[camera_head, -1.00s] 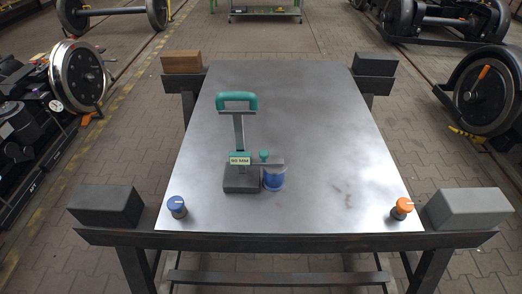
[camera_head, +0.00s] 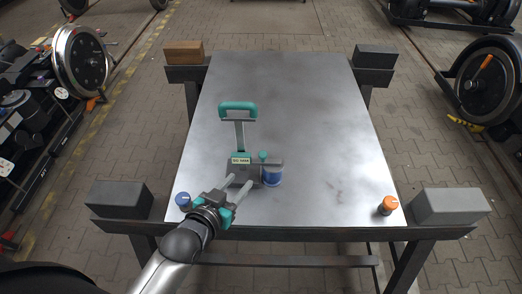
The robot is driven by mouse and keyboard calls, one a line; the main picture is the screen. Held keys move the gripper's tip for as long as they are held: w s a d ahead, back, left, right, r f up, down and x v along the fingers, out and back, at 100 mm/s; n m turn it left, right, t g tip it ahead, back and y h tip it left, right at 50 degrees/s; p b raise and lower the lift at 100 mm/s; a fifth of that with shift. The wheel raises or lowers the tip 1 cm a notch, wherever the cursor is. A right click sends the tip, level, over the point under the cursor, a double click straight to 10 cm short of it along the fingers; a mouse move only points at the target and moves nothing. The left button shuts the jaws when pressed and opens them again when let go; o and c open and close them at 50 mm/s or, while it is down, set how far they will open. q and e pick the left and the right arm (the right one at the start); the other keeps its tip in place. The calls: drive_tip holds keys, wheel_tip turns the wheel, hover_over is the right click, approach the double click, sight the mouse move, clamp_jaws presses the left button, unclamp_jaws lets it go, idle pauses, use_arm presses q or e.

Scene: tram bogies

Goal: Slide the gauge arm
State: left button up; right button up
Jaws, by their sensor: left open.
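The gauge stands upright on the metal table (camera_head: 310,120), left of its middle. It has a teal handle (camera_head: 238,107) on top, a grey column (camera_head: 240,137) and a small label (camera_head: 240,160). The gauge arm (camera_head: 274,162) is a short grey bar pointing right from the column, with a teal knob (camera_head: 263,155). It reaches over a blue cylinder (camera_head: 271,177). My left gripper (camera_head: 237,181) is open. Its two fingers point at the gauge's base from the front left and partly hide it. Whether they touch it I cannot tell.
A blue-topped knob (camera_head: 183,199) sits close left of my gripper, and an orange-topped knob (camera_head: 388,205) at the table's front right. Blocks (camera_head: 119,199) stand at the table's corners. The table's right and far parts are clear.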

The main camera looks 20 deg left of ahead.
sight(262, 154)
use_arm(q)
drive_tip(key=b+x, duration=0.2)
drive_tip(key=x, duration=1.3)
drive_tip(key=shift+w+d+r+b, duration=0.1)
drive_tip(key=shift+w+r+b, duration=0.05)
drive_tip(key=shift+b, duration=0.25)
clamp_jaws()
idle(0.9)
